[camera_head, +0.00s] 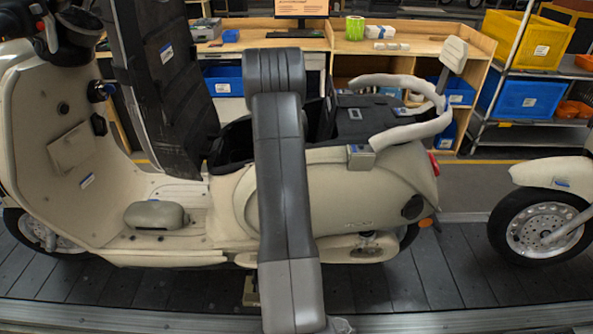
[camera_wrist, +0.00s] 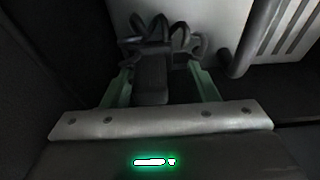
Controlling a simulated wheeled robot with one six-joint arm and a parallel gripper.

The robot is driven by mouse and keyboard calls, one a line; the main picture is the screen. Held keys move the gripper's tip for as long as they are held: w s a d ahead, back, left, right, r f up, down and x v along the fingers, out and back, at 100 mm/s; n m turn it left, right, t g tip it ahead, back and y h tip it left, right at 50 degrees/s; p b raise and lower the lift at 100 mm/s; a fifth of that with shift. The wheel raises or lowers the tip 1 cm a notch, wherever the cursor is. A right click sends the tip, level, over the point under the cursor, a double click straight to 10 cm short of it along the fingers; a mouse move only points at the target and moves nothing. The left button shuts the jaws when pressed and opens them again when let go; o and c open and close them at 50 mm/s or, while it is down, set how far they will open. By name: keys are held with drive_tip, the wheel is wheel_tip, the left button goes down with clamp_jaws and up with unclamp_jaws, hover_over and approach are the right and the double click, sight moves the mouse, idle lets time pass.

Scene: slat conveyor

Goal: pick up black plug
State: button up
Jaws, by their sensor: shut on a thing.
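In the wrist view, my gripper (camera_wrist: 163,72) has two greenish fingers with a black plug (camera_wrist: 151,82) between them. The plug is a dark blocky piece, and dark looped cables (camera_wrist: 165,38) lie at its far end. It is dim there, and I cannot make out the contact on each side. In the head view, my grey arm stands across the middle of the cream scooter (camera_head: 350,195). My gripper and the plug do not show in the head view.
The scooter stands on the dark slat conveyor (camera_head: 447,270). Its seat (camera_head: 165,75) is raised. A second scooter's wheel (camera_head: 540,230) is at the right. Behind are a wooden bench (camera_head: 430,46) and a shelf with a yellow bin (camera_head: 530,40) and a blue bin (camera_head: 520,95).

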wheel_tip(320, 180, up, 10)
drive_tip(key=shift+f+b, duration=0.15)
drive_tip(key=shift+b, duration=0.8)
wheel_tip(320, 180, up, 12)
drive_tip(key=p, duration=0.7)
idle(2.0)
drive_tip(key=shift+r, duration=0.2)
wheel_tip(320, 180, up, 12)
idle(1.1)
wheel_tip(320, 180, up, 7)
drive_tip(key=shift+f, duration=0.15)
idle(0.6)
idle(0.4)
